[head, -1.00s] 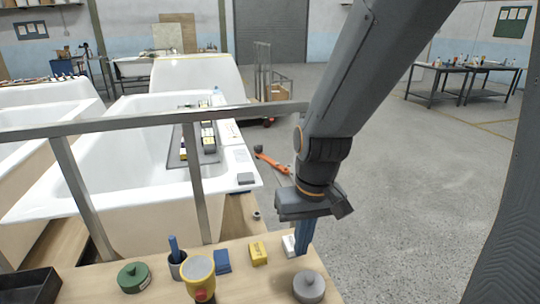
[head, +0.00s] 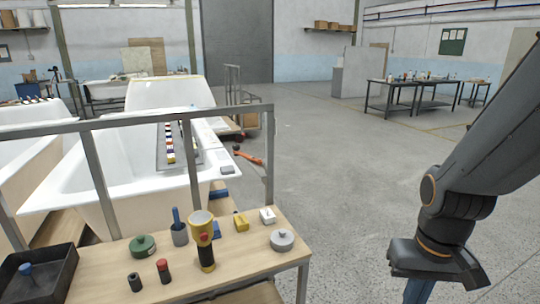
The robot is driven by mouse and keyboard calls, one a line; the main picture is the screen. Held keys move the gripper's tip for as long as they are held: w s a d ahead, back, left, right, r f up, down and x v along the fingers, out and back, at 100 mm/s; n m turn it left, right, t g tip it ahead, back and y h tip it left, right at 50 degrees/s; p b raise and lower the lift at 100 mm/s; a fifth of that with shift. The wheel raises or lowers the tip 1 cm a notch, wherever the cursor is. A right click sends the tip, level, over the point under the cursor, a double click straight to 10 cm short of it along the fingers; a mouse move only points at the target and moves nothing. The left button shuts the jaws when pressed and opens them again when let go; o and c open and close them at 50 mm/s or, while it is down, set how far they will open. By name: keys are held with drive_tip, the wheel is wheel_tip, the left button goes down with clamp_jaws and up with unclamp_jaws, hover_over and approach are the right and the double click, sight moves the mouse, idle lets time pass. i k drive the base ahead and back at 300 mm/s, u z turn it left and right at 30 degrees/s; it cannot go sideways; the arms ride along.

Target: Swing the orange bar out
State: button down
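The orange bar (head: 250,159) is small in the head view, low beside the right end of the nearest white tub, beyond the bench. It has a dark end at its left. How it is mounted is too small to tell. My gripper (head: 418,291) is at the lower right, pointing down over the floor, well to the right of and nearer than the bar. It is not touching the bar. Its blue fingers are cut by the bottom edge of the frame, so their opening and anything between them do not show.
A wooden bench (head: 235,272) with a grey metal rail (head: 130,121) stands in front of the tub (head: 110,185). The floor (head: 350,180) right of the bench is clear.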

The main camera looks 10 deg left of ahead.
sight(252, 158)
drive_tip(key=z, duration=0.5)
drive_tip(key=i, duration=1.1)
drive_tip(key=z, duration=0.3)
drive_tip(key=i, duration=1.4)
drive_tip(key=u, duration=0.75)
drive_tip(key=i, duration=0.75)
drive_tip(key=u, duration=1.4)
drive_tip(key=i, duration=0.6)
drive_tip(key=u, duration=0.5)
